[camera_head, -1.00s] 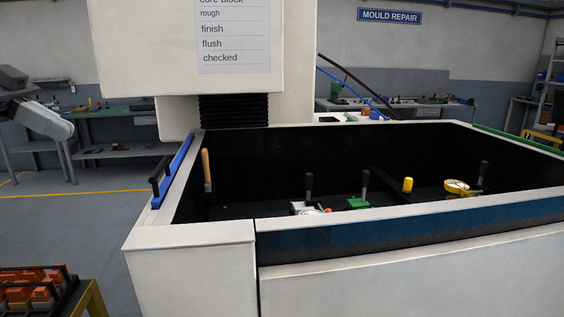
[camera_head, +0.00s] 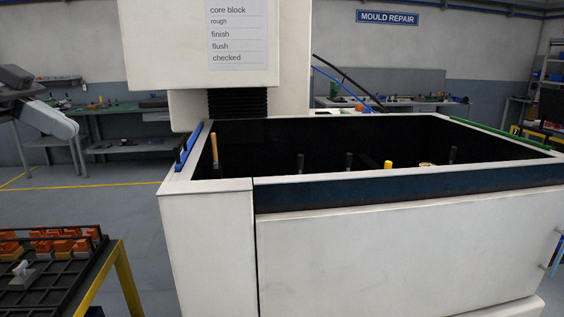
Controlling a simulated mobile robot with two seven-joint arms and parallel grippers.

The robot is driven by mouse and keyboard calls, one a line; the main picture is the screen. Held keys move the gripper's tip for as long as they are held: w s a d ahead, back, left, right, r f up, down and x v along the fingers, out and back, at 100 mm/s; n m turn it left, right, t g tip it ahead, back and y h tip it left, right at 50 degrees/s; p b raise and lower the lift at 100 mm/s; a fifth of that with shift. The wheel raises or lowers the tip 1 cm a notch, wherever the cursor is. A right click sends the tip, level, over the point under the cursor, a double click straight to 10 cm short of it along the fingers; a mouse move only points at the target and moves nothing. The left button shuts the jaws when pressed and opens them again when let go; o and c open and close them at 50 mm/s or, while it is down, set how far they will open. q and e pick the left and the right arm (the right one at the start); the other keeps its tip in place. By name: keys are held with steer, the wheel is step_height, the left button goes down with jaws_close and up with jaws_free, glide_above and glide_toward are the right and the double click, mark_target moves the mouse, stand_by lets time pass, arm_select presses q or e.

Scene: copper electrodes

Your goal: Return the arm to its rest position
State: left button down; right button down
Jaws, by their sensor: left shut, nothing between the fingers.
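My left arm (camera_head: 48,118) comes in at the left edge, with light grey links and a dark grey part above them. It hangs in front of the back bench, clear of the tank and of the electrode rack. The left gripper is shut and empty; its fingertips are hard to make out against the dark part. My right arm and gripper are not in view.
A dark rack of orange-topped electrodes (camera_head: 66,244) stands on a yellow-framed stand (camera_head: 124,280) at lower left. The white machine tank (camera_head: 210,240) fills the centre and right. Its head (camera_head: 165,45) hangs above. Floor is free between stand and back bench (camera_head: 125,150).

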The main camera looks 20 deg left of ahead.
arm_select(q)
steer(key=w+d+f+n+t+h, duration=0.15)
steer(key=w+d+f+t, duration=0.25)
steer(key=f, duration=1.3)
steer(key=w+d+f+n+t+y, duration=0.1)
steer(key=w+d+f+n+t, duration=0.25)
steer(key=f, duration=1.45)
steer(key=s+d+f+n+g+y, duration=0.1)
steer(key=s+d+f+y, duration=0.3)
steer(key=s+d+f, duration=0.4)
steer(key=s+d+f+n+g+y, duration=0.1)
steer(key=s+d+f+n+y, duration=0.2)
steer(key=s+d+f, duration=0.4)
steer(key=d+f+y, duration=0.1)
steer(key=d+f, duration=0.4)
steer(key=f, duration=0.1)
steer(key=shift+s+n, duration=0.35)
steer(key=shift+n, duration=0.05)
steer(key=shift+d+f, duration=0.1)
